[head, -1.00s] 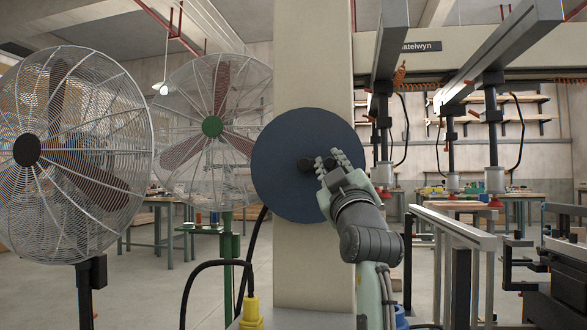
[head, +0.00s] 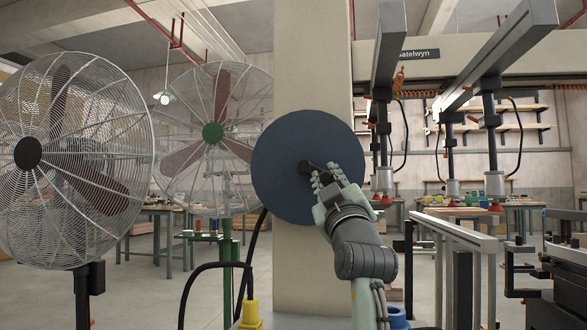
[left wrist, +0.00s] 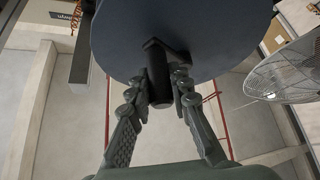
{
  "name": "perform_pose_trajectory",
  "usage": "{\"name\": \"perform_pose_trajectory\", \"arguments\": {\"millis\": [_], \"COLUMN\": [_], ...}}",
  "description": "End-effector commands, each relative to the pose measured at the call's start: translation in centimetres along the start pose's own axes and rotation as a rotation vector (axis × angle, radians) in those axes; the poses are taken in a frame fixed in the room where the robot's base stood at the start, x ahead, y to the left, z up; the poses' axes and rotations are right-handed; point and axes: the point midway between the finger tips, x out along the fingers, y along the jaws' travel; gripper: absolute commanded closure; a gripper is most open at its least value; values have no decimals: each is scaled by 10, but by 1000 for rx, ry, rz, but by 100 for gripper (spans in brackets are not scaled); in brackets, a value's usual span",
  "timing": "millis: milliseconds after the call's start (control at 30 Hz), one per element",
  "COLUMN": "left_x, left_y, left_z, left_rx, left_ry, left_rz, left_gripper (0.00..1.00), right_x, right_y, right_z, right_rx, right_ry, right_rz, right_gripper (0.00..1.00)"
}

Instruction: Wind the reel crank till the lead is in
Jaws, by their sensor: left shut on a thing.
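The reel is a round dark blue disc (head: 285,190) on the front of a pale pillar. A short black crank (head: 307,168) sits at its middle. My left gripper (head: 325,180) is at the crank, just right of and below the hub. In the left wrist view its two fingers (left wrist: 158,90) are shut on the black crank handle (left wrist: 159,70). The lead, a black cable (head: 252,250), hangs from behind the disc's lower left. A black cable also loops into a yellow plug (head: 250,312) at the bottom. My right gripper is not in view.
Two caged pedestal fans (head: 75,160) stand to the left; the second (head: 213,133) is close to the reel. A grey rail frame (head: 455,230) stands to the right, with suction lifters (head: 494,185) hanging above. Workbenches are farther back.

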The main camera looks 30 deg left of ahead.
Motion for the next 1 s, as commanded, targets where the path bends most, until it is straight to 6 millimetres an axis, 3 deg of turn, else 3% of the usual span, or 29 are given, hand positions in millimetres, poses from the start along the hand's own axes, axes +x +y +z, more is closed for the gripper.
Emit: {"name": "perform_pose_trajectory", "arguments": {"millis": [33, 300, 1000], "left_x": [0, 0, -3], "left_y": [-8, -8, -30], "left_z": [0, -1, 2], "left_rx": [3, 4, 4], "left_ry": [6, 6, 10], "left_rz": [-9, -8, -5], "left_gripper": [100, 100, 100], "right_x": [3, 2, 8], "right_y": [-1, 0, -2], "right_z": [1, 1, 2], "right_rx": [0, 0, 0], "right_ry": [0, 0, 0], "right_rz": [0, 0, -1], "right_gripper": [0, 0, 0]}}
